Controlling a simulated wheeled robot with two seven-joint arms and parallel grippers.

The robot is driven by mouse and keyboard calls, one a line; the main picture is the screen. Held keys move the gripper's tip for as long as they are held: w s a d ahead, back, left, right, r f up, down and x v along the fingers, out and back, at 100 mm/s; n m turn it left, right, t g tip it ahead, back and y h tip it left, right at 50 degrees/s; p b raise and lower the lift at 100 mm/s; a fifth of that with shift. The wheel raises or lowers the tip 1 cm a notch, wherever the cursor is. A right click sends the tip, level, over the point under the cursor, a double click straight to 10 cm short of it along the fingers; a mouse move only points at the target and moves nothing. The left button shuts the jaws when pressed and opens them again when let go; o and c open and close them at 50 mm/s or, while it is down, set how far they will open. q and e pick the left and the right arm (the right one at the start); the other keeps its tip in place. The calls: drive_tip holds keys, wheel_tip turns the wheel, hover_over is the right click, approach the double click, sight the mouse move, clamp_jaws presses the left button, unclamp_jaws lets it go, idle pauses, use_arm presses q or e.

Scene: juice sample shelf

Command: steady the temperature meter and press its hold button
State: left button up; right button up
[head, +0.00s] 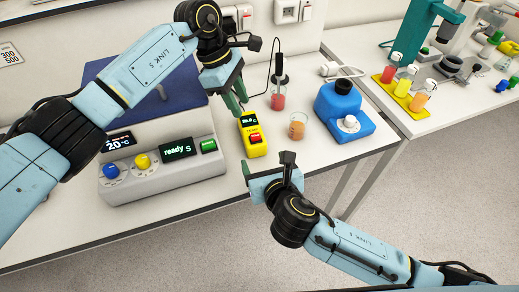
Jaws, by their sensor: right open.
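The yellow temperature meter (257,152) stands on the white bench near its front edge. Its small dark display is lit at the top, and a red button (255,138) shows below it. My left gripper (236,98) points down just behind the meter's upper left, its greenish fingers close to the meter. I cannot tell whether they touch it or how far apart they are. My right gripper (267,166) is open and empty in front of the bench edge, below and slightly right of the meter.
A grey instrument (165,190) with knobs and a "ready" display stands left of the meter. A beaker of orange liquid (298,127), a red sample with a probe (278,101) and a blue device (345,112) stand to the right. Yellow tray (384,78) is farther right.

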sight(254, 142)
drive_tip(key=x, duration=1.2)
drive_tip(key=shift+r, duration=0.1)
drive_tip(key=c, duration=1.3)
idle(2.0)
use_arm(q)
clamp_jaws()
use_arm(e)
drive_tip(key=shift+s, duration=0.1)
idle(1.5)
